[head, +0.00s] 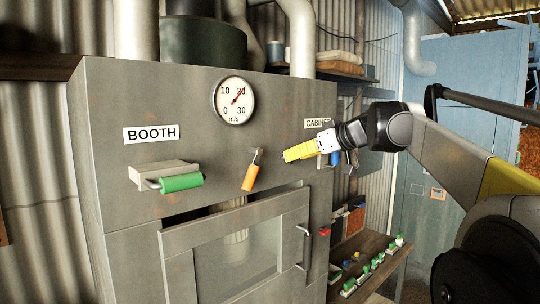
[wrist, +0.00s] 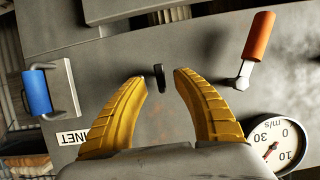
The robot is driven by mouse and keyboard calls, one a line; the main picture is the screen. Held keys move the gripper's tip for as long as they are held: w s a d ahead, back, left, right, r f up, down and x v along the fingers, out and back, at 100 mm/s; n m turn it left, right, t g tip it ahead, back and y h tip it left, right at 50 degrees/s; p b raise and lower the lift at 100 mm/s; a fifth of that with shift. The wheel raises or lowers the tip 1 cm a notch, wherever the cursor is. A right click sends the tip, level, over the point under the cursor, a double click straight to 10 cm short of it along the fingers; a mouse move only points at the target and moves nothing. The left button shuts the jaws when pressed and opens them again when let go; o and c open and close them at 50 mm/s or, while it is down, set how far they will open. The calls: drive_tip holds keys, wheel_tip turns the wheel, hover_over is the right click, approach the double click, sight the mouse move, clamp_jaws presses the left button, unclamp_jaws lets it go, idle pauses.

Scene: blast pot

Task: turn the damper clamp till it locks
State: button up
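A small dark upright tab (wrist: 159,77) stands out from the grey cabinet front. It may be the damper clamp, but no label confirms this. My gripper (wrist: 161,81) is open, its two yellow fingers on either side of the tab, with a gap visible; I cannot tell how far they reach over it. In the head view my gripper (head: 287,157) is close to the front and hides the tab. An orange-handled lever (head: 249,178) on a metal pivot is to its left, hanging down; the orange lever also shows in the wrist view (wrist: 259,37).
A green handle (head: 181,182) sits under the BOOTH label (head: 151,133), and a blue handle (wrist: 37,92) near the CABINET label (head: 317,123). A round m/s gauge (head: 233,101) is above the lever. A windowed door (head: 237,256) lies below. A bench (head: 372,256) stands at right.

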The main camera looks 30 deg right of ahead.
drive_tip(key=shift+x, duration=1.6)
drive_tip(key=shift+s, duration=0.1)
clamp_jaws()
